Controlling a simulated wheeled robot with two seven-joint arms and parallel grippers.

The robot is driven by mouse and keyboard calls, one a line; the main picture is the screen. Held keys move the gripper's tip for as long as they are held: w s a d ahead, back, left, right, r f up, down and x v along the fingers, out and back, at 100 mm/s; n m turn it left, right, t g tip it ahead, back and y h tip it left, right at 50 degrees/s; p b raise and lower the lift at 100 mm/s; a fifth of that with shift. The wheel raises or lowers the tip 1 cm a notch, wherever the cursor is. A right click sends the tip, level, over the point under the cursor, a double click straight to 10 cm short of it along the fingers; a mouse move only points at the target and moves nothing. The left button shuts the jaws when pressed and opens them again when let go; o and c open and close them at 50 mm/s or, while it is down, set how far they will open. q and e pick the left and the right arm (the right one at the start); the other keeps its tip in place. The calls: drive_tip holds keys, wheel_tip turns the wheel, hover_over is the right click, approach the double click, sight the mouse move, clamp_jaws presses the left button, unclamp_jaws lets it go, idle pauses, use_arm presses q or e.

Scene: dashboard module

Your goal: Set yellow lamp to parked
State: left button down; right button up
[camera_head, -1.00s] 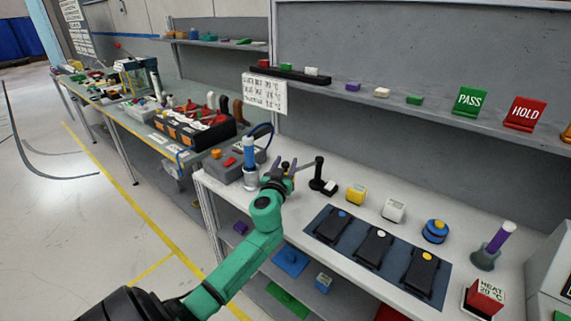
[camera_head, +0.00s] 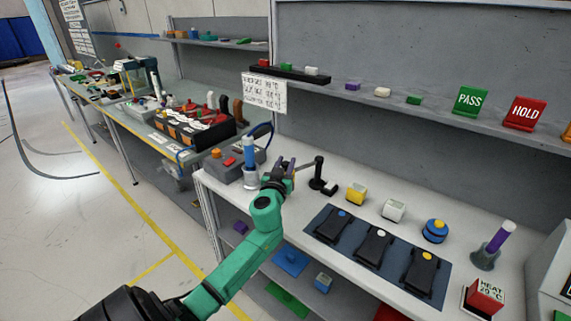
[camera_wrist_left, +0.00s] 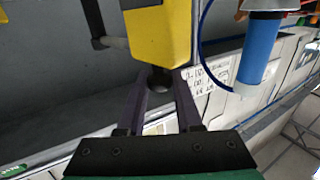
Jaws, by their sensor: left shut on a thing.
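My left gripper (camera_head: 282,170) is at the left end of the white bench, between the blue cylinder and the black crank. It also shows in the left wrist view (camera_wrist_left: 158,85), with its dark purple fingers shut at the yellow lamp (camera_wrist_left: 158,35). The lamp is a yellow body with a dark round end between the fingertips. In the head view my gripper hides it, so I cannot tell whether it touches the bench or a holder. My right gripper is not in view.
The black crank (camera_head: 318,178) stands just right of my gripper and the blue cylinder (camera_head: 250,152) just left. A yellow block (camera_head: 356,194), a white block (camera_head: 394,210) and a dark mat (camera_head: 345,255) with three black rockers lie farther right. A shelf (camera_head: 340,86) runs behind.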

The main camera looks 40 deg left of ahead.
use_arm(q)
drive_tip(key=shift+a, duration=0.15)
idle(0.6)
drive_tip(key=w+a+m+t+h, duration=0.2)
drive_tip(key=a+m+h, duration=0.3)
drive_tip(key=h, duration=0.4)
drive_tip(key=shift+w+a+m, duration=0.35)
drive_tip(key=shift+w+m, duration=0.15)
drive_tip(key=shift+w, duration=0.4)
drive_tip(key=c, duration=0.6)
unclamp_jaws()
